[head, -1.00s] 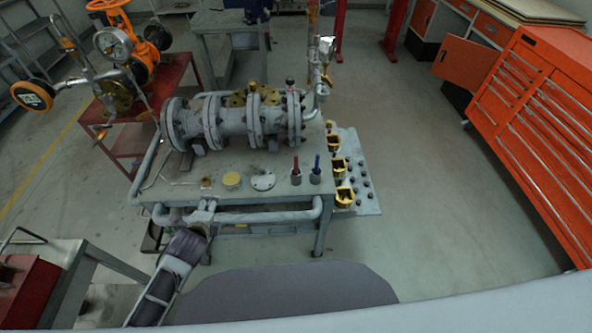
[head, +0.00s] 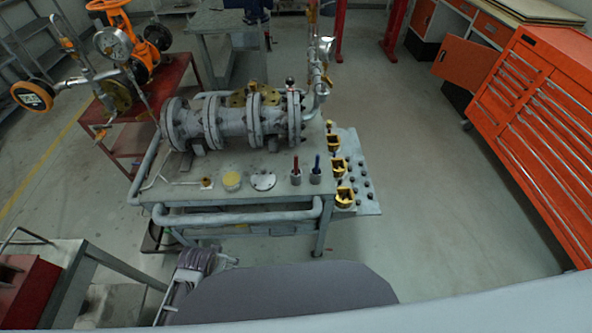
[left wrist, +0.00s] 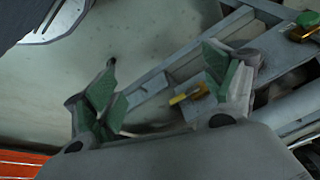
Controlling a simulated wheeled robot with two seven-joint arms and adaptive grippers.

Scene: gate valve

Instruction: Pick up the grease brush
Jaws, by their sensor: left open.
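On the grey bench top (head: 225,198), a thin pale rod (head: 186,183) lies beside a small brown piece (head: 207,183); I cannot tell for sure whether this is the grease brush. A cup with a red-handled tool (head: 296,173) and a cup with a blue-handled tool (head: 316,172) stand at the front right. My left gripper (head: 226,262) is below and in front of the bench's front edge, apart from these things. In the left wrist view (left wrist: 160,75) its green-padded fingers are spread and nothing is between them. My right gripper is not in view.
A round yellow disc (head: 232,181) and a grey flange (head: 263,181) lie on the bench. A flanged valve (head: 235,122) fills its back. A pipe rail (head: 240,217) runs along the front edge. An orange drawer cabinet (head: 540,125) stands right; the floor between is clear.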

